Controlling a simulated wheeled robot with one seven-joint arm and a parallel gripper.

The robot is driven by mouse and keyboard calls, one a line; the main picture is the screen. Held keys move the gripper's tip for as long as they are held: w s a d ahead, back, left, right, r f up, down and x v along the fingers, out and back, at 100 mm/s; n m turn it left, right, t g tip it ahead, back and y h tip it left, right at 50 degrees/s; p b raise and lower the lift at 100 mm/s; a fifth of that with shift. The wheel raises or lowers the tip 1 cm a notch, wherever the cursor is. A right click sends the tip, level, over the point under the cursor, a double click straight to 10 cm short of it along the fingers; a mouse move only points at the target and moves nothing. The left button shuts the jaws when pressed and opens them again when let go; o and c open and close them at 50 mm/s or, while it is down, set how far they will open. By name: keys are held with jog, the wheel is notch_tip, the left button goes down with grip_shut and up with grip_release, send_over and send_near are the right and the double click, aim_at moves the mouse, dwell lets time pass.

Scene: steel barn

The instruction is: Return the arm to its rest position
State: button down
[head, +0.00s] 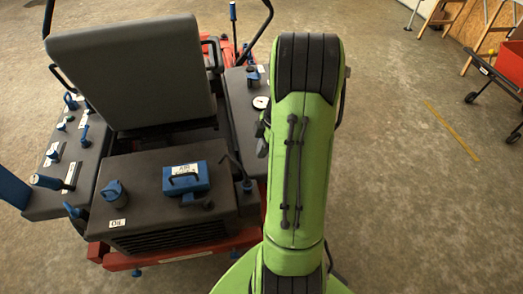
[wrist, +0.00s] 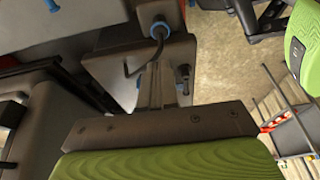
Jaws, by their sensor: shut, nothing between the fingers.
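My green arm (head: 300,150) rises in front of the head camera, folded, at the right side of a red and grey ride-on machine (head: 165,190). My gripper is hidden behind the arm in the head view. In the wrist view my gripper (wrist: 163,78) points away from the grey bracket and green housing at the bottom. Its narrow fingers are together with nothing held. A dark hooked lever (wrist: 152,52) with a blue collar shows around the fingertips; I cannot tell whether they touch.
Concrete floor (head: 420,220) is open on the right. Wooden trestles (head: 484,35) and a wheeled black frame (head: 488,75) stand far right.

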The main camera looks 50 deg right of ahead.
dwell(0.3)
jog(key=w+a+r+m+h+p, duration=0.1)
jog(key=a+r+m+p, duration=0.1)
jog(key=a+r, duration=0.65)
jog(key=s+a+r+m+t+h+p, duration=0.1)
jog(key=s+a+r+m+t+p, duration=0.2)
jog(key=s+a+r+m, duration=0.6)
jog(key=s+a+r+p, duration=0.2)
jog(key=s+a+r, duration=0.1)
jog(key=a+r, duration=0.2)
jog(key=shift+s+r+t+h, duration=0.15)
jog(key=shift+r+t+h, duration=0.2)
jog(key=shift+r, duration=0.5)
jog(key=shift+a, duration=0.1)
